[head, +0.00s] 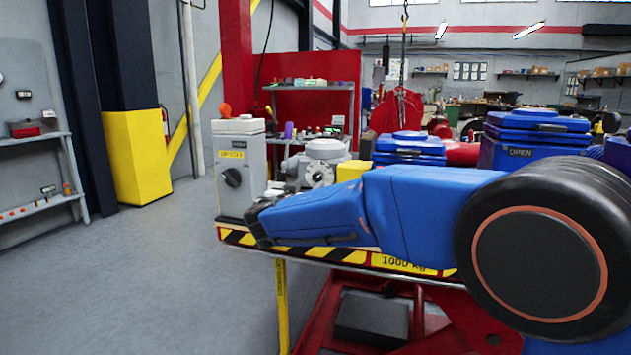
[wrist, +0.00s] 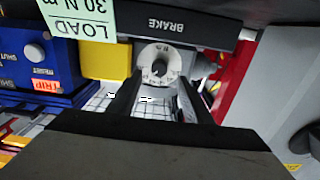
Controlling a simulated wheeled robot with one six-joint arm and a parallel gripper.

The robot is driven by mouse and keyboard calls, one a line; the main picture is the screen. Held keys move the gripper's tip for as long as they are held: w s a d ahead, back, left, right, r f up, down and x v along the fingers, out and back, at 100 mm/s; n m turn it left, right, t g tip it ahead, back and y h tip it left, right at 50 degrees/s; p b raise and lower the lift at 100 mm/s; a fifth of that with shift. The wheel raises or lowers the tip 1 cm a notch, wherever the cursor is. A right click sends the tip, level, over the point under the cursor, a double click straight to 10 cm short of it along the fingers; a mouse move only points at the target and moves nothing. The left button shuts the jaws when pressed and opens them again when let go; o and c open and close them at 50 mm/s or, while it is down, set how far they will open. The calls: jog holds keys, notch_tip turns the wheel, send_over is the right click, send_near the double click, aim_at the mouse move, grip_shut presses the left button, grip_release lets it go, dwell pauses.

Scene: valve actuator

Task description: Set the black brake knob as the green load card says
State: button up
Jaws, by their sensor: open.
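The black brake knob (wrist: 159,68) sits in the middle of a pale round dial in the wrist view, by a dark bar (wrist: 205,30) lettered BRAKE, which reads upside down. The dial's marks are too small to read. The green load card (wrist: 84,18) is at the top left of the wrist view, upside down and cut off by the frame edge; it reads LOAD 30 N m. My gripper (wrist: 159,84) is open, its two dark fingers on either side of the knob in the picture. I cannot tell whether they touch it.
A blue box (wrist: 35,55) with a red TRIP label and a yellow block (wrist: 104,60) are left of the dial in the wrist view. In the head view, a grey cabinet (head: 240,150) with a black rotary knob stands at the cart's left end. Open floor (head: 150,270) lies left.

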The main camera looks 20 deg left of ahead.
aim_at(317, 179)
jog(key=w, duration=0.7)
jog(key=shift+w, duration=0.2)
jog(key=shift+d, duration=0.1)
jog(key=c, duration=1.1)
